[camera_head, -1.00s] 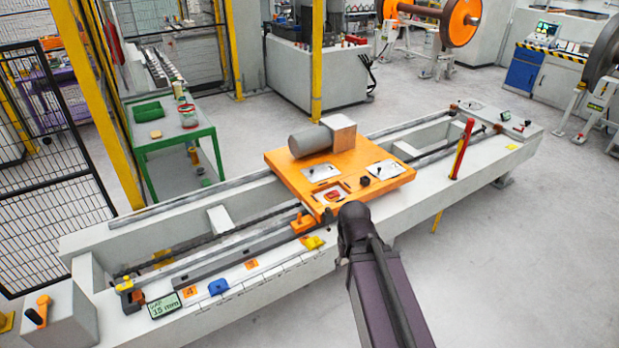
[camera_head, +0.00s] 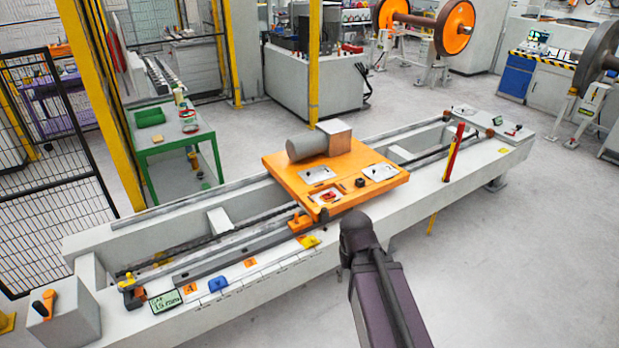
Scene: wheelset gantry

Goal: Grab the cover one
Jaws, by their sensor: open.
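Two pale, flat, cover-like plates lie on top of the orange carriage (camera_head: 290,178): a left plate (camera_head: 318,174) and a right plate (camera_head: 381,172). I cannot tell which of them is the cover named in the task. A small black knob (camera_head: 360,182) sits between them, and a small panel with a red part (camera_head: 326,196) is at the front corner. My dark arm rises from the bottom, its rounded joint just in front of the carriage. My gripper does not show in this view.
The carriage bears a grey cylinder (camera_head: 307,145) and a pale block (camera_head: 334,133), and sits on a long pale rail bed (camera_head: 415,195). A red and yellow bar (camera_head: 454,152) stands at its front right. A green table (camera_head: 175,140) is behind left. Floor at front right is clear.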

